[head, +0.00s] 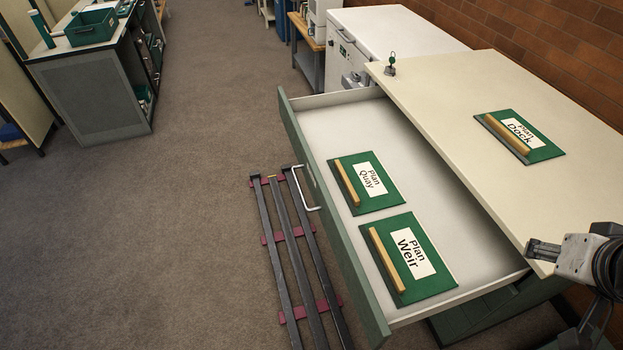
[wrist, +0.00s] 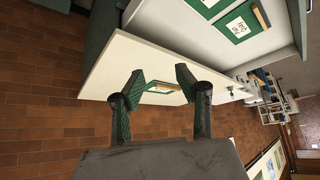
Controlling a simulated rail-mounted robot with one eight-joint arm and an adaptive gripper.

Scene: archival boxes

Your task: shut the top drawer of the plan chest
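The plan chest (head: 440,85) has a cream top, and its top drawer (head: 395,140) stands far out to the left. The drawer's green front (head: 347,258) carries a metal handle (head: 311,208). Inside lie two green folders with wooden strips, Plan Quay (head: 375,190) and Plan Weir (head: 425,278). My gripper (head: 540,250) is at the near right edge of the chest top, away from the handle. In the wrist view my gripper (wrist: 160,80) has its fingers apart with nothing held; the chest top and part of the drawer show beyond them.
Dark rails (head: 290,250) run on the floor beside the drawer. A brick wall (head: 560,45) stands behind; the carpet at left is clear.

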